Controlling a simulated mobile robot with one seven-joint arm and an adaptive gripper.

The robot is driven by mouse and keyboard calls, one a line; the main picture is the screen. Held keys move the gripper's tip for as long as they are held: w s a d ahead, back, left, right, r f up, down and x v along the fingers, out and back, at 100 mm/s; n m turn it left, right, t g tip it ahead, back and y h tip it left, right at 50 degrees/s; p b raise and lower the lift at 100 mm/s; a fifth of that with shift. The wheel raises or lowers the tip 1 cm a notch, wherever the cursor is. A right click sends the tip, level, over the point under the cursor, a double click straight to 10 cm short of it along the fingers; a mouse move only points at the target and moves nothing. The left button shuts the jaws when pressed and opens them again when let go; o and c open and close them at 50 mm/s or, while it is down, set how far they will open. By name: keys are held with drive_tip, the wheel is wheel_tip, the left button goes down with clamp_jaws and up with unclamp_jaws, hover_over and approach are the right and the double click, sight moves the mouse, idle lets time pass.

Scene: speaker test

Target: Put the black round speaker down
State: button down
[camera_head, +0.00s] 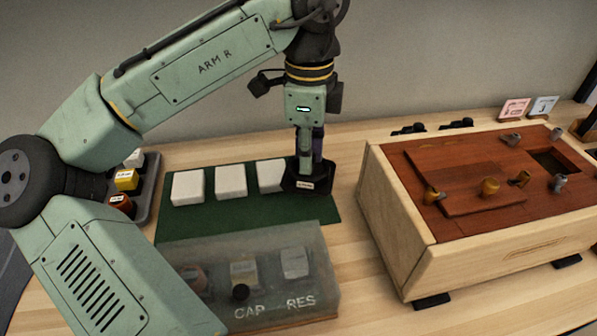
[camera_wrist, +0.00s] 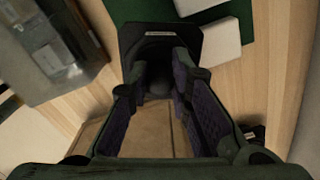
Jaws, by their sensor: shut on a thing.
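My gripper (camera_head: 306,168) points down at the right end of the green mat (camera_head: 250,213). It is shut on a black speaker (camera_head: 308,183), which has a small pale label on its front. In the wrist view the dark speaker (camera_wrist: 160,40) shows at the fingertips with a rounded middle, and the purple-padded fingers (camera_wrist: 160,85) stand on either side. The speaker overlaps the mat's right side in the picture. Whether it touches the mat or hangs just above it, I cannot tell.
Three white blocks (camera_head: 231,181) stand on the mat, the rightmost close beside the speaker. A clear-lidded box (camera_head: 265,280) marked CAP and RES sits in front. A wooden cabinet (camera_head: 400,225) with a red-brown top stands right. A grey tray (camera_head: 150,185) lies left.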

drive_tip(key=shift+f, duration=2.2)
drive_tip(key=shift+f, duration=0.2)
drive_tip(key=c, duration=1.5)
unclamp_jaws()
drive_tip(key=shift+o, duration=0.2)
drive_tip(key=shift+r, duration=0.15)
wheel_tip(320, 180, up, 12)
drive_tip(key=shift+r, duration=0.1)
